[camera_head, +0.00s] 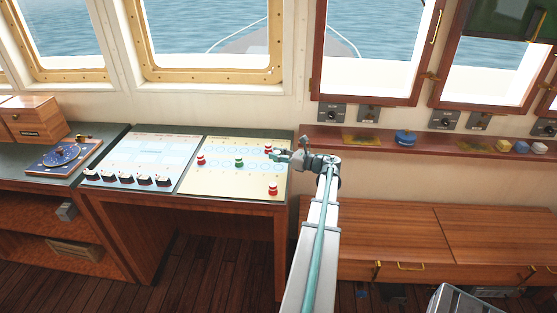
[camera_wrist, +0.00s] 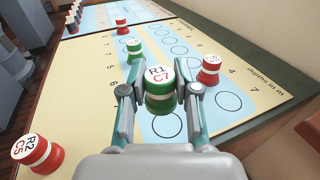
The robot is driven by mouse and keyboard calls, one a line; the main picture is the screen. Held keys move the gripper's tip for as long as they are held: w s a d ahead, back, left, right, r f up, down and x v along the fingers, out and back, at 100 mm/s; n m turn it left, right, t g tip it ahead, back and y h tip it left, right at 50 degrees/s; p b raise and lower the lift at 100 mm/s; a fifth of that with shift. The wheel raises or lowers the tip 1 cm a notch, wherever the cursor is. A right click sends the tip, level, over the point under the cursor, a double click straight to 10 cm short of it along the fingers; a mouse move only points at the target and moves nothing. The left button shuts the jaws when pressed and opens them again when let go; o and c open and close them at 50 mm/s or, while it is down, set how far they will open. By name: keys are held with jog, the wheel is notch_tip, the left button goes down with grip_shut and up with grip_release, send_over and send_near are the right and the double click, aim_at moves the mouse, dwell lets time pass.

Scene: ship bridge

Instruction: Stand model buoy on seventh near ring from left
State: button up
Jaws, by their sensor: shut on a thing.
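The model buoy (camera_wrist: 160,90) is green and white with a white top marked R1 C7. In the wrist view my gripper (camera_wrist: 160,92) is shut on its sides and holds it upright. In the head view my gripper (camera_head: 281,155) is at the right end of the ring chart (camera_head: 231,190), and the held buoy is too small to make out. In the wrist view the end ring of the near row (camera_wrist: 167,125) shows empty, just below the buoy in the picture. The ring under the buoy is hidden, and I cannot tell the buoy's height above the chart.
A red and white buoy (camera_wrist: 209,70) stands on the far row, beside an empty end ring (camera_wrist: 229,100). Another green buoy (camera_wrist: 134,48) and a red one (camera_wrist: 121,25) stand further along. A red buoy marked R2 C5 (camera_wrist: 37,152) stands near the chart's front edge.

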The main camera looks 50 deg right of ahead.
aim_at(278, 168)
jog(key=shift+d+f, duration=0.25)
jog(key=shift+d, duration=0.05)
jog(key=shift+f+p, duration=0.35)
jog(key=shift+p, duration=0.15)
notch_tip(278, 168, down, 2)
jog(key=shift+f+p, duration=0.15)
jog(key=shift+p, duration=0.6)
jog(key=shift+f, duration=0.15)
jog(key=shift+f+b, duration=0.25)
jog(key=shift+b, duration=0.15)
jog(key=o, duration=0.9)
jog(key=shift+r, duration=0.1)
jog(key=shift+c, duration=0.2)
jog(key=shift+r, duration=0.1)
